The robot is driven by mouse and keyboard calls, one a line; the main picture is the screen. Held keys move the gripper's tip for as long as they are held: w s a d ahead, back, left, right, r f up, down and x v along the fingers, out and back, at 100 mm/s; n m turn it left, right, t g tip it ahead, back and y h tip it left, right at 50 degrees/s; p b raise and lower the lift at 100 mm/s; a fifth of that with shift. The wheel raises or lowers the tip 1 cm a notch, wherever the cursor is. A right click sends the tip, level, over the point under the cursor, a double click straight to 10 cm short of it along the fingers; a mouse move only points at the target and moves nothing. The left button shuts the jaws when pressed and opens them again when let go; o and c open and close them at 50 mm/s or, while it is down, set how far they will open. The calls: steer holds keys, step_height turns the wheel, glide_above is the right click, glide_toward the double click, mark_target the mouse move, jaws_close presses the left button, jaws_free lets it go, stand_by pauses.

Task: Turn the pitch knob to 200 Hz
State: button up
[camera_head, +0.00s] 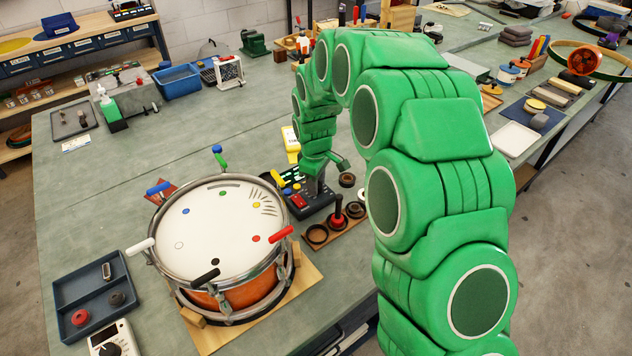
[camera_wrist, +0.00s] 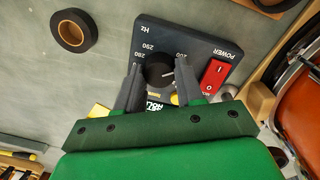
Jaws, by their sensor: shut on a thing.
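The pitch knob (camera_wrist: 158,72) is black and round with a short white pointer line. It sits on a dark control box (camera_wrist: 190,45) marked Hz, with several numbers around the knob. The line points to the right in the wrist view, a little below the label that seems to read 200. My gripper (camera_wrist: 155,78) has one finger on each side of the knob and is shut on it. In the camera_head view my gripper (camera_head: 315,182) is over the control box (camera_head: 312,204), and the knob is hidden there.
A red POWER switch (camera_wrist: 214,74) is right beside my right finger. The drum (camera_head: 222,235) stands close to the left of the box. A wooden board with dark rings (camera_head: 317,234) lies in front, and a tape roll (camera_wrist: 75,30) lies on the bench.

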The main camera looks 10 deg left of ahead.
steer(key=shift+n, duration=0.5)
steer(key=o, duration=1)
step_height(320, 180, up, 7)
steer(key=shift+s+f, duration=0.1)
steer(key=shift+s, duration=0.05)
steer(key=shift+s+r, duration=0.1)
steer(key=shift+r, duration=0.35)
